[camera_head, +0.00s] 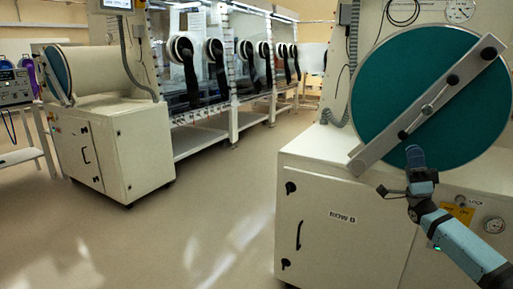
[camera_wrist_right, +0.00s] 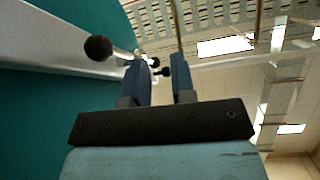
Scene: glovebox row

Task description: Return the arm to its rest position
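My right gripper (camera_head: 414,156), blue with a pale blue arm, is raised in front of the round teal door (camera_head: 470,120) at the right of the head view. Its tips are just below the lower black knob of the door's handle (camera_head: 428,109); I cannot tell the exact gap in depth. In the right wrist view its two blue fingers (camera_wrist_right: 159,68) stand apart, with nothing clearly held between them. A black knob (camera_wrist_right: 98,47) and the grey bar (camera_wrist_right: 50,35) show to the left of the fingers. My left gripper is not in view.
A white cabinet labelled ROW B (camera_head: 345,225) stands under the teal door, with a gauge (camera_head: 493,225) at its right. Another white cabinet (camera_head: 135,150) and a row of gloveboxes stand further back. The floor (camera_head: 220,210) between them is clear.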

